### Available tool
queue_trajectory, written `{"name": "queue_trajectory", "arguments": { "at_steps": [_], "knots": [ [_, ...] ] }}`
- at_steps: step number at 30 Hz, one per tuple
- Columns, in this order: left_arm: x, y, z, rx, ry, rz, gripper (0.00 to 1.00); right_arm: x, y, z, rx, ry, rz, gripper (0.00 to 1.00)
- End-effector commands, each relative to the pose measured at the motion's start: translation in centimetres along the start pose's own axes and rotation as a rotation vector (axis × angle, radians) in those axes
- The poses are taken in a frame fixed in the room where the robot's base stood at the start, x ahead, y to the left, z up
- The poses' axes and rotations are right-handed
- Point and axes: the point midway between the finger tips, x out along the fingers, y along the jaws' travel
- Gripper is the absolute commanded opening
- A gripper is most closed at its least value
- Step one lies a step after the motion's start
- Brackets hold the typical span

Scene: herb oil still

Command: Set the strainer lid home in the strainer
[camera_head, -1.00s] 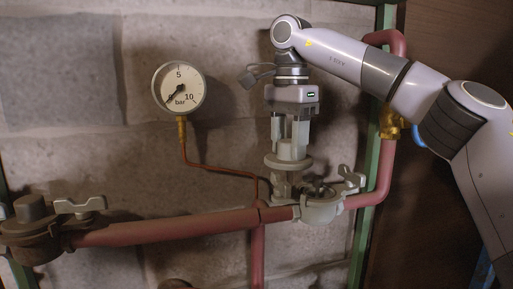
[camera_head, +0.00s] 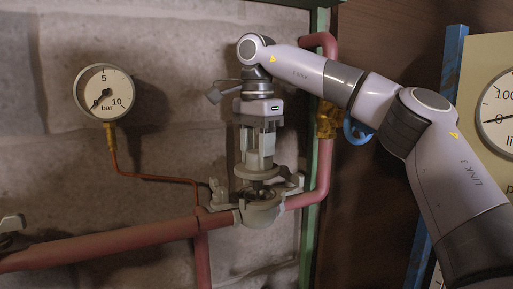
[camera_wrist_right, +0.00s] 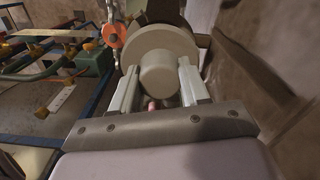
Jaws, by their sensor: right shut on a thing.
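The strainer (camera_head: 262,214) is a grey metal body set in the red pipe, with its round mouth facing up and winged clamps beside it. The strainer lid (camera_head: 257,172) is a pale grey disc held level just above that mouth. A gap seems to show between lid and mouth, but whether any lower part touches is hard to tell. My right gripper (camera_head: 257,148) points down, its fingers shut on the lid's knob. My left gripper is out of view.
The red pipe (camera_head: 110,243) runs left from the strainer and rises at right beside a green post (camera_head: 312,200). A pressure gauge (camera_head: 104,92) hangs on the wall at left. A brass valve (camera_head: 328,120) with a blue part is close to my right arm.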

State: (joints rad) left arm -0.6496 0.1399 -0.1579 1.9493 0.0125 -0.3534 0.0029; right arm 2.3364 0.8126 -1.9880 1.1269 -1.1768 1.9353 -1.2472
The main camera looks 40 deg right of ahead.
Motion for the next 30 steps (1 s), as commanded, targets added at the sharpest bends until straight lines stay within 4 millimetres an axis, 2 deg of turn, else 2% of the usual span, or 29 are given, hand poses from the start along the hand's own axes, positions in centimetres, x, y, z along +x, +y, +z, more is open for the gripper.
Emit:
{"name": "queue_trajectory", "arguments": {
  "at_steps": [1, 9, 15, 28, 29, 30],
  "knots": [
    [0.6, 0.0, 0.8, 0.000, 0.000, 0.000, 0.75, 0.8, 0.0, 0.0, 0.000, 0.000, -0.003, 0.00],
    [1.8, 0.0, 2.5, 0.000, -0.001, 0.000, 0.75, 2.6, 0.0, 0.0, -0.001, 0.001, -0.004, 0.00],
    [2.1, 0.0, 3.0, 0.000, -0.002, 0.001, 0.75, 3.9, 0.0, 0.0, -0.001, -0.001, -0.002, 0.00],
    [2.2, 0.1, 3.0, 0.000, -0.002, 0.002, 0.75, 4.2, 0.0, 0.0, -0.001, 0.000, -0.003, 0.00],
    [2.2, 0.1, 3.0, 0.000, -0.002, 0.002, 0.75, 4.2, 0.0, 0.0, -0.001, 0.000, -0.003, 0.55],
    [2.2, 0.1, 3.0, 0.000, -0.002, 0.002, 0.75, 4.3, 0.0, 0.0, -0.001, 0.000, -0.003, 0.68]
  ]
}}
